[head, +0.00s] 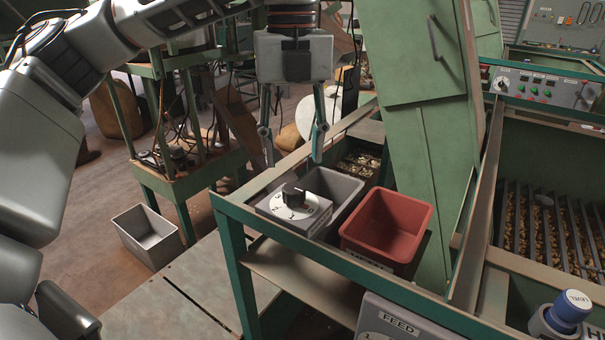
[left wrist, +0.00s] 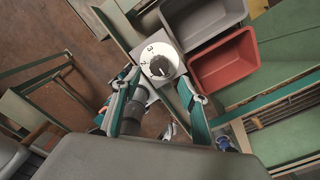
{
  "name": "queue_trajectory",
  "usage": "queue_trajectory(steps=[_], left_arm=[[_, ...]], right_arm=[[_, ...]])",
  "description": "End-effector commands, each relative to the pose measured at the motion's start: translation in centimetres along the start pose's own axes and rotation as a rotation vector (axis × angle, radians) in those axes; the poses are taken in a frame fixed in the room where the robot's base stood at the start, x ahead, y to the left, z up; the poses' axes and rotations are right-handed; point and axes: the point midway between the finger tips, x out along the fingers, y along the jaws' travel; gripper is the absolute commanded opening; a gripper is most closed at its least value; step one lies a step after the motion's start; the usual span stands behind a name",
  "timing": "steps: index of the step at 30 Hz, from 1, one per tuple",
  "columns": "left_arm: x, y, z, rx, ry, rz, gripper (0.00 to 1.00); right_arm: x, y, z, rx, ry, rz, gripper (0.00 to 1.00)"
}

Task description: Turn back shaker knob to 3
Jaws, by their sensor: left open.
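The shaker knob (head: 292,197) is a dark grip on a white numbered dial (head: 312,212), on a grey box at the corner of the green frame. The knob (left wrist: 158,67) also shows in the left wrist view, with a 2 and a 3 readable on its dial; I cannot tell exactly where it points. My left gripper (head: 293,157) points down above the knob, open and empty, its fingers apart and clear of it in the head view. In the left wrist view the fingertips (left wrist: 159,79) lie to either side of the dial. My right gripper is not in view.
A grey bin (head: 345,188) and a red bin (head: 393,222) stand right beside the dial box. A tall green chute (head: 425,140) rises behind them.

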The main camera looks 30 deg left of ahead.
Motion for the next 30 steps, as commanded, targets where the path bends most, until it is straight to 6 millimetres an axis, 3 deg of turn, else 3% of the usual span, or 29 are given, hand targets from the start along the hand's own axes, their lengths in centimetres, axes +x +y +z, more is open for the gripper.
queue_trajectory(steps=[12, 25, 30], left_arm=[[6.0, 0.0, -0.1, 0.003, 0.003, 0.002, 0.43], [7.2, 0.0, 0.0, 0.002, 0.001, -0.001, 0.43], [7.2, 0.0, 0.0, 0.002, 0.001, 0.000, 0.05]], right_arm=[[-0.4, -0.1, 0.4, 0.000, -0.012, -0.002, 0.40], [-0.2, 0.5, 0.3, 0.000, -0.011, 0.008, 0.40], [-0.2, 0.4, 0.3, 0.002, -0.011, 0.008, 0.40]])
